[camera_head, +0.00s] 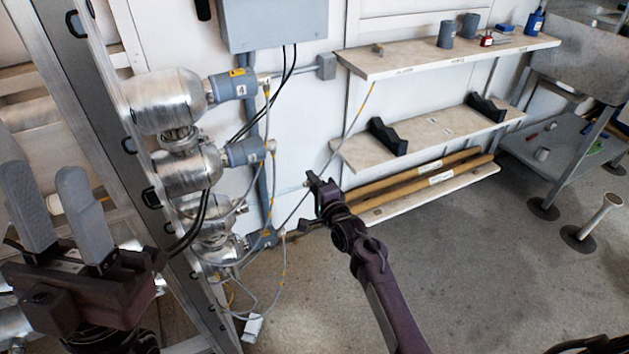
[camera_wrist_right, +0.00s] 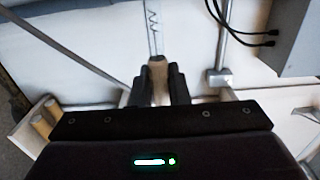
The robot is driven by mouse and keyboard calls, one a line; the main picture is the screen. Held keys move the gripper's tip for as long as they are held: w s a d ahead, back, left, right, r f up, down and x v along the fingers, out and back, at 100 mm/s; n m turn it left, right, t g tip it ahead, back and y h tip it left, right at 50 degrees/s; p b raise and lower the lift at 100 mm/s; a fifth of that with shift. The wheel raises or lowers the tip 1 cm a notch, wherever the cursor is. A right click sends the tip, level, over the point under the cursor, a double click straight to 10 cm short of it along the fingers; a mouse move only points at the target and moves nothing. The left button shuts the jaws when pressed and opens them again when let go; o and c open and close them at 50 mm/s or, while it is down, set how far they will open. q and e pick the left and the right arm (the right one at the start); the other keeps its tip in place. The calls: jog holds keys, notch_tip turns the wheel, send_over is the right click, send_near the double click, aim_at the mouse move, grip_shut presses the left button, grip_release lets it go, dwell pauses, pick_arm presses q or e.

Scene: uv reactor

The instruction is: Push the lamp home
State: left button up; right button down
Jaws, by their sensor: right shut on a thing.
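My right gripper (camera_head: 314,182) is in the middle of the head view, in front of the white wall panel. In the right wrist view its dark fingers (camera_wrist_right: 157,82) are shut on a small tan piece (camera_wrist_right: 157,66). A thin cable passes beside the gripper in the head view. Steel reactor cylinders (camera_head: 168,102) stand to the left, with grey end caps (camera_head: 232,86) and (camera_head: 246,151) facing the gripper, apart from it. I cannot tell which part is the lamp; the fingers hide most of the held piece. My left gripper (camera_head: 45,178) is open and empty at the far left.
Wall shelves (camera_head: 430,133) stand right of my right gripper, with two black cradles (camera_head: 388,137) and long brown tubes (camera_head: 420,180). A grey box (camera_head: 273,22) hangs above the caps. Loose cables droop beside the cylinders. The floor (camera_head: 470,270) at right is mostly clear.

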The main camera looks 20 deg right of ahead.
aim_at(293, 190)
jog(key=shift+s+a+r+p, duration=0.15)
jog(key=shift+a+p, duration=0.25)
jog(key=shift+a, duration=0.65)
jog(key=shift+s+a+p, duration=0.1)
jog(key=shift+a+p, duration=0.25)
jog(key=shift+a, duration=0.7)
jog(key=shift+s+a, duration=0.15)
jog(key=shift+a, duration=0.75)
